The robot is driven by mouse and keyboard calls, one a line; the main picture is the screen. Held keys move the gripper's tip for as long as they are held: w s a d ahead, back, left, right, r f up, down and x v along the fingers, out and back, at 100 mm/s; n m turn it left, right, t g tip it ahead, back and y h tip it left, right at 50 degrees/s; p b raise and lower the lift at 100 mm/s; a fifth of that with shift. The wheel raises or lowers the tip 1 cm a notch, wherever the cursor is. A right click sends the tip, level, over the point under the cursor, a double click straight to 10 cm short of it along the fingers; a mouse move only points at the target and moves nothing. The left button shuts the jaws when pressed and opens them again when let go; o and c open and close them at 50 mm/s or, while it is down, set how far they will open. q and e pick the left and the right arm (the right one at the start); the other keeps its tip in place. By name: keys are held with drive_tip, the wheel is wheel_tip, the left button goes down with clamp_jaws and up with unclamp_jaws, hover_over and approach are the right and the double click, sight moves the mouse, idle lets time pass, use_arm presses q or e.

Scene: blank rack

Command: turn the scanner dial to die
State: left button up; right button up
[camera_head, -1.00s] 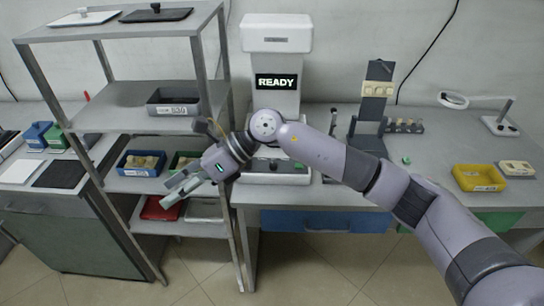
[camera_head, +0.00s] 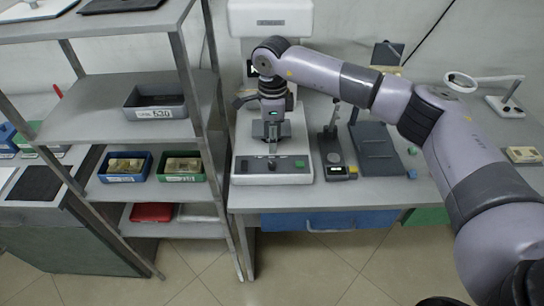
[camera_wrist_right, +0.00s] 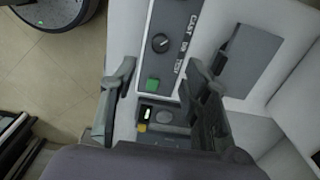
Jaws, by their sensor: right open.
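The scanner (camera_head: 243,130) is a white machine on the bench with a grey front panel. Its dial (camera_wrist_right: 160,43) is a dark round knob on the panel in the right wrist view, beside printed words of which CAST and TEST seem readable. Its setting is too small to tell. A green button (camera_wrist_right: 152,85) is on the same panel, also seen in the head view (camera_head: 299,164). My right gripper (camera_head: 271,138) hangs downward over the scanner, just behind the panel. In the wrist view its open, empty fingers (camera_wrist_right: 162,65) stand apart, either side of the panel. My left gripper is out of view.
A metal rack (camera_head: 185,60) with bins stands close on the left. A small device with a lit display (camera_head: 337,168) and a dark sloped stand (camera_head: 378,150) stand right of the scanner. The bench front is mostly clear.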

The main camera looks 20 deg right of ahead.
drive_tip(key=p, duration=0.1)
hover_over(272, 164)
wheel_tip(272, 164, down, 6)
drive_tip(key=shift+d+r, duration=0.1)
drive_tip(key=shift+r, duration=0.05)
wheel_tip(272, 164, down, 3)
drive_tip(key=shift+f+p, duration=0.1)
drive_tip(key=shift+p, duration=0.2)
drive_tip(key=shift+f, duration=0.3)
drive_tip(key=c, duration=0.6)
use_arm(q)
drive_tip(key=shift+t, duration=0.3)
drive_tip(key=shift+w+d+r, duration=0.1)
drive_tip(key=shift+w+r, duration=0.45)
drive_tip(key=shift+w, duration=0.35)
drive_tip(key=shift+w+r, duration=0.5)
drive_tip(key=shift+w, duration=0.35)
use_arm(e)
clamp_jaws()
